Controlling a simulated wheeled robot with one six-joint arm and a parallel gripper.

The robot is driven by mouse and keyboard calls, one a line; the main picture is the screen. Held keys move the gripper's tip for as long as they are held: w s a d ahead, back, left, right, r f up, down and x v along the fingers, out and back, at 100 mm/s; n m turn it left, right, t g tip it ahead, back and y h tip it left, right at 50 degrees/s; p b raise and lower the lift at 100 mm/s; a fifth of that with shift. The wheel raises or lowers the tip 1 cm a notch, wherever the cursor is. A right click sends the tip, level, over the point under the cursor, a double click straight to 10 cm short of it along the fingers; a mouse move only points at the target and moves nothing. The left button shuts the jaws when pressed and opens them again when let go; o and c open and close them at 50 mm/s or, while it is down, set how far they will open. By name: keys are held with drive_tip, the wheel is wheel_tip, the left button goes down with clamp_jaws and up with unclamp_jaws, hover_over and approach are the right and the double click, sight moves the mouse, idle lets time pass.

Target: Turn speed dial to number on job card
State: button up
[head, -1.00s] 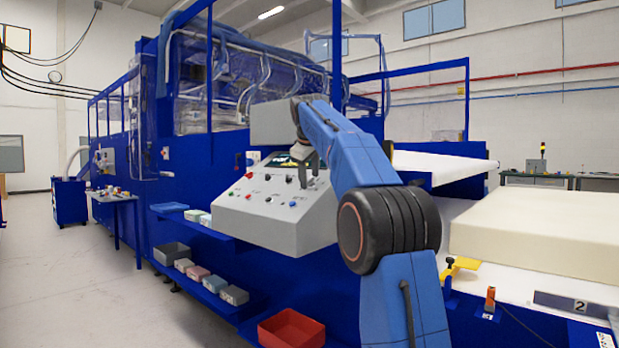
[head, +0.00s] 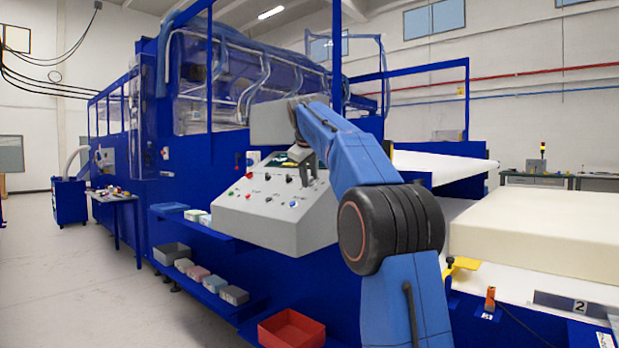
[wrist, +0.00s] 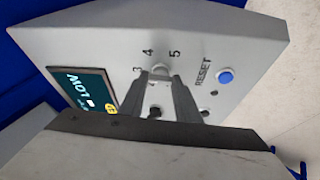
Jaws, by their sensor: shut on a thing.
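The grey control panel (head: 280,205) stands in the middle of the head view, with coloured buttons and black knobs on its sloped face. My gripper (wrist: 160,78) is at the panel face, its two dark fingers shut on the speed dial (wrist: 160,71). The numbers 3, 4 and 5 show in an arc around the dial's far side; the fingers hide most of the dial, and I cannot read its pointer. In the head view my gripper (head: 308,172) is small and partly hidden by my arm. I cannot pick out a job card.
A display (wrist: 85,92) reading LOW and a blue RESET button (wrist: 225,77) flank the dial. A red bin (head: 291,330) sits below the panel. A foam block (head: 540,232) lies at right, near a plate marked 2 (head: 580,306).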

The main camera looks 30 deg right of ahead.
drive_tip(key=m+h, duration=0.1)
drive_tip(key=m, duration=0.1)
drive_tip(key=m+h, duration=0.1)
drive_tip(key=m, duration=0.4)
drive_tip(key=shift+a+f+h, duration=0.15)
drive_tip(key=shift+a+h, duration=0.15)
drive_tip(key=shift+h, duration=0.1)
drive_tip(key=m, duration=0.2)
drive_tip(key=m+g+h, duration=0.1)
drive_tip(key=m, duration=0.1)
drive_tip(key=m+h, duration=0.1)
drive_tip(key=m, duration=0.2)
drive_tip(key=shift+w+a+g, duration=0.15)
drive_tip(key=shift+w+g, duration=0.1)
drive_tip(key=shift+g, duration=0.05)
drive_tip(key=m+g, duration=0.1)
drive_tip(key=m, duration=0.1)
drive_tip(key=m+h, duration=0.1)
drive_tip(key=m, duration=0.2)
drive_tip(key=shift+w+g, duration=0.15)
drive_tip(key=shift+g, duration=0.25)
drive_tip(key=shift+w+m+g, duration=0.1)
drive_tip(key=shift+m+g, duration=0.45)
drive_tip(key=shift+m, duration=0.85)
drive_tip(key=shift+w+m+g, duration=0.1)
drive_tip(key=shift+m+g, duration=0.45)
drive_tip(key=shift+m, duration=0.85)
drive_tip(key=o, duration=1)
drive_tip(key=shift+o, duration=0.2)
drive_tip(key=shift+s, duration=0.1)
